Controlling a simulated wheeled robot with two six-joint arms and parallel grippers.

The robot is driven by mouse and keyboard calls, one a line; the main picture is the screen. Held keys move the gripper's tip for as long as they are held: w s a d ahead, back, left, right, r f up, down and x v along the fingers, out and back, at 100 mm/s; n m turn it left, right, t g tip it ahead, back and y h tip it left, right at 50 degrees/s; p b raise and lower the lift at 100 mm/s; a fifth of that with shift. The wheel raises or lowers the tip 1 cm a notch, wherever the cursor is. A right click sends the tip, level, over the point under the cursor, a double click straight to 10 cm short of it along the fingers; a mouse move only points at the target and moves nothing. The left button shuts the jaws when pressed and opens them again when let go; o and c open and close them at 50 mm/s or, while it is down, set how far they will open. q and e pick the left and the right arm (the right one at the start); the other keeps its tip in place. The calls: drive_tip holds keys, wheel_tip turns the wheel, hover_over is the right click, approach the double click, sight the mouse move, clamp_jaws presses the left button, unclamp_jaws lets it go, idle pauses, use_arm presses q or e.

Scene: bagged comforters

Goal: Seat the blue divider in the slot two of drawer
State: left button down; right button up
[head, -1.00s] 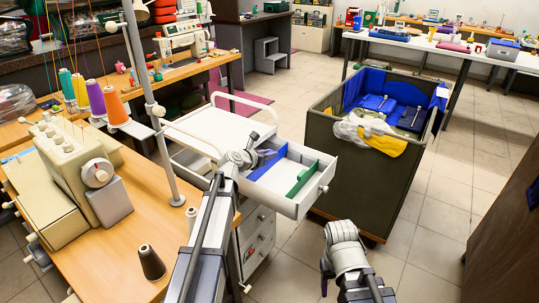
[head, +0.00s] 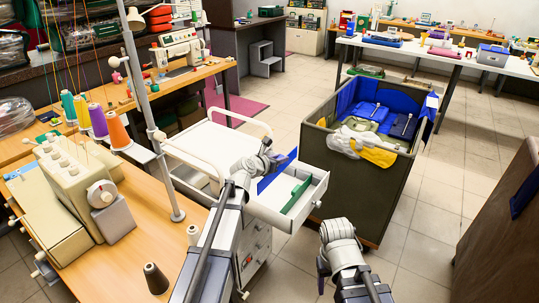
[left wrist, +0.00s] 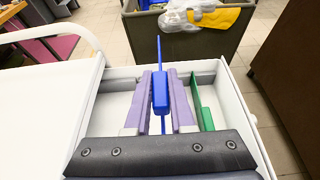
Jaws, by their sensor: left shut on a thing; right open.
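The white drawer (head: 312,196) is pulled out of the white cart. A green divider (head: 296,195) stands inside it near the right end; it also shows in the left wrist view (left wrist: 206,115). My left gripper (head: 272,160) is over the drawer, with its purple fingers (left wrist: 161,78) shut on the blue divider (left wrist: 160,92). The blue divider is upright, left of the green one, and its far end overlaps the drawer's far wall in the left wrist view. Its lower edge and the slots are hidden. My right gripper (head: 323,265) is empty, right of the drawer.
A sewing table (head: 130,255) with a serger and thread cones is at the left. A brown panel (head: 500,235) stands at the right. Tiled floor between is clear.

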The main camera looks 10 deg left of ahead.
use_arm(q)
drive_tip(key=shift+s+d, duration=0.1)
drive_tip(key=shift+d, duration=0.1)
drive_tip(key=shift+f, duration=0.2)
drive_tip(key=shift+f+b, duration=2.4)
drive_tip(key=shift+b, duration=0.25)
drive_tip(key=shift+f+b, duration=2.55)
idle(0.6)
drive_tip(key=shift+c, duration=0.2)
unclamp_jaws()
idle(0.4)
drive_tip(key=shift+r, duration=0.1)
idle(0.4)
